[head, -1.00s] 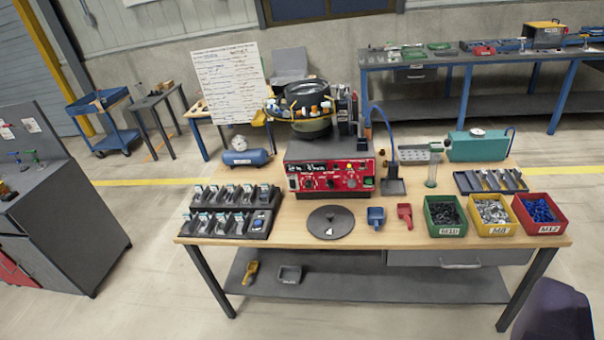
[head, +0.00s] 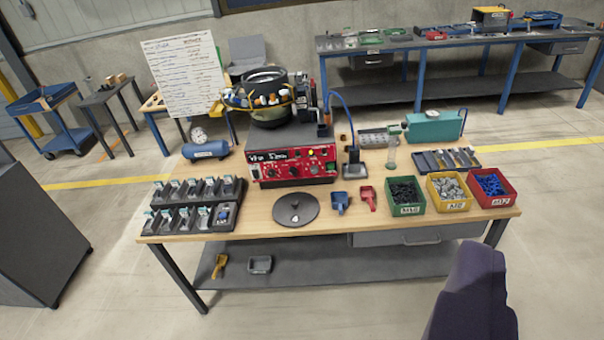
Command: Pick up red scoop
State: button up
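The red scoop (head: 368,197) lies on the wooden table (head: 260,227), near its front edge. It sits between the blue scoop (head: 340,202) on its left and the green bin (head: 406,196) on its right, and nothing covers it. A dark purple-grey part at the lower right looks like part of my own arm. My gripper's fingers do not show, and nothing of mine is near the scoop.
A round dark lid (head: 297,208) lies left of the scoops. The red feeder control box (head: 292,168) stands behind. Yellow (head: 449,204) and red (head: 494,202) bins are to the right. Open floor lies in front of the table.

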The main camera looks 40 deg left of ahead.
aim_at(367, 194)
jog(key=i+j+z, duration=0.15)
jog(key=i+j, duration=0.25)
jog(key=i+j+z, duration=0.15)
jog(key=i+j, duration=0.3)
jog(key=i, duration=0.15)
jog(key=i+j+z, duration=0.15)
jog(key=i+j, duration=0.3)
jog(key=i+j+z, duration=0.15)
jog(key=i+j, duration=0.25)
jog(key=j, duration=0.2)
jog(key=i+j+z, duration=0.15)
jog(key=i+j, duration=0.25)
jog(key=j, duration=0.2)
